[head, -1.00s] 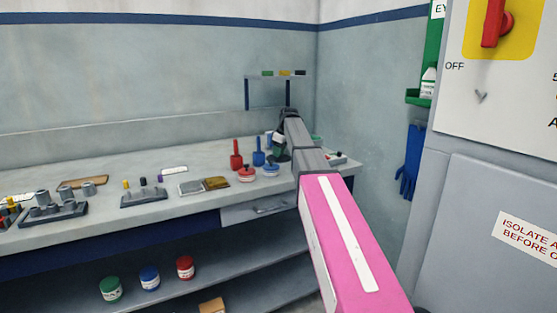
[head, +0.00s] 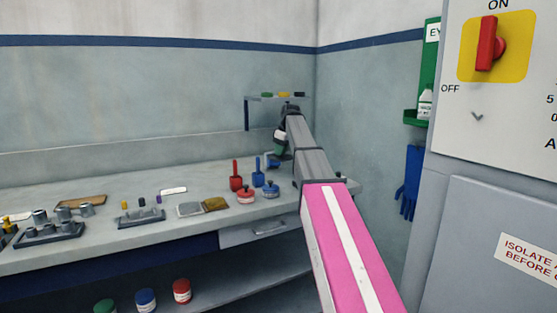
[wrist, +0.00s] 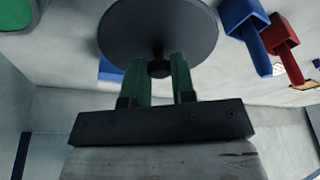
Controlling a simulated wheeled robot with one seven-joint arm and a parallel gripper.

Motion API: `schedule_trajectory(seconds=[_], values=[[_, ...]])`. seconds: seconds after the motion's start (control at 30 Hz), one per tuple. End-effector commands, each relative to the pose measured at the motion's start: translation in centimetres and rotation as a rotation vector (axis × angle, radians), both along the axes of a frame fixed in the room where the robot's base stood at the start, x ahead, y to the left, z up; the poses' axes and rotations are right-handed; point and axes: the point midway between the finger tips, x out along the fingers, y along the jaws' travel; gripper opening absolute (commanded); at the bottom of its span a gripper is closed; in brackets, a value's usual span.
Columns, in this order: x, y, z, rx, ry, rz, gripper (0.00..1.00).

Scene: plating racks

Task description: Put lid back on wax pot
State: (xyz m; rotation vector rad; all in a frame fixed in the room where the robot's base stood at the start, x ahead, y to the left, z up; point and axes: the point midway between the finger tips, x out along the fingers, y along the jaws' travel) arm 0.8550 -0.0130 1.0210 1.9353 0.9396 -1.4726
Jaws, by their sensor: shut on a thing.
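A dark grey round lid (wrist: 160,25) with a small knob (wrist: 159,69) hangs in the wrist view. My gripper (wrist: 160,72) is shut on that knob with its two green fingers. The lid's disc is beyond the fingertips and hides part of the bench. In the head view my gripper (head: 281,141) is above the right part of the bench, partly covered by my own arm; the lid cannot be made out there. I cannot tell for sure which vessel is the wax pot. A green rounded thing (wrist: 14,14) shows at the wrist view's top left corner.
A small wall shelf (head: 265,98) is behind my gripper. A switch cabinet (head: 490,140) stands at the right.

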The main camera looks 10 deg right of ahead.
Motion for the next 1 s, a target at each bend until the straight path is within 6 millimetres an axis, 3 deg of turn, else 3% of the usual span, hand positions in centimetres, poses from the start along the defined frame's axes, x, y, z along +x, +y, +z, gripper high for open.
schedule_trajectory(seconds=[0.3,0.5,0.7,1.0], values=[[4.2,-9.7,3.1,0.0,0.0,-0.005,0.0],[5.4,-14.4,4.3,0.0,-0.002,-0.003,0.0],[5.5,-15.9,4.6,0.001,-0.001,-0.002,0.0],[5.5,-15.8,3.2,0.001,-0.001,-0.002,0.0]])
